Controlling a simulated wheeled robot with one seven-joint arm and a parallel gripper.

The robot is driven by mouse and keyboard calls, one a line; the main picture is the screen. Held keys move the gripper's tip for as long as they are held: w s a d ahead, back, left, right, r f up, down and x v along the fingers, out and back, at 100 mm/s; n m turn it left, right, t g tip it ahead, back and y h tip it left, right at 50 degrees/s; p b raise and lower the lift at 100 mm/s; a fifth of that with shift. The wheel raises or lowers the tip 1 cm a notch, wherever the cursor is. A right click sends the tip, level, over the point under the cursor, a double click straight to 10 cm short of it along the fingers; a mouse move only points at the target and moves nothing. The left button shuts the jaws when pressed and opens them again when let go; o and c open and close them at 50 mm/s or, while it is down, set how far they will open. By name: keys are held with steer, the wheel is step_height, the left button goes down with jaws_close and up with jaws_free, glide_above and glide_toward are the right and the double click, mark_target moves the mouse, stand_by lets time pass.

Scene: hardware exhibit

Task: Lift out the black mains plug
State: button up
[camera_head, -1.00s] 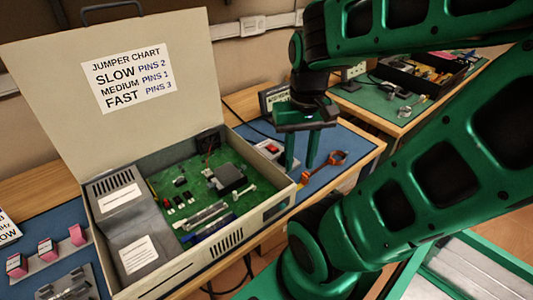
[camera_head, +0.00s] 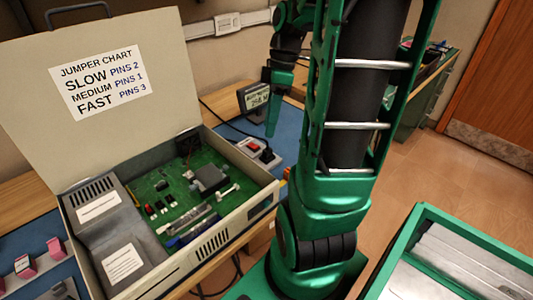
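A black mains plug (camera_head: 267,155) sits at the right end of a pale socket strip (camera_head: 243,142) with a red switch, on the blue mat behind the open case. My gripper (camera_head: 271,129) hangs fingers down just above and behind the strip, apart from the plug. I see it edge-on with one green finger clear, so its opening does not show. My arm hides the area to its right.
The open case (camera_head: 232,226) with a green circuit board stands at front left, its lid raised. A small display meter (camera_head: 254,97) stands behind the strip, close to my gripper. A black cable (camera_head: 222,120) runs across the bench.

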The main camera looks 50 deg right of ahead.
steer(key=w+d+f+n+y, duration=0.1)
steer(key=w+d+f+n, duration=0.1)
steer(key=d+n, duration=0.55)
glide_above(268, 149)
steer(key=d, duration=0.3)
step_height(268, 149, down, 5)
steer(key=shift+n, duration=0.45)
steer(key=shift+a+x, duration=0.2)
steer(key=shift+x, duration=1.05)
steer(key=shift+a+x, duration=0.15)
steer(key=shift+x, duration=1.1)
steer(key=shift+r, duration=0.15)
steer(key=c, duration=0.9)
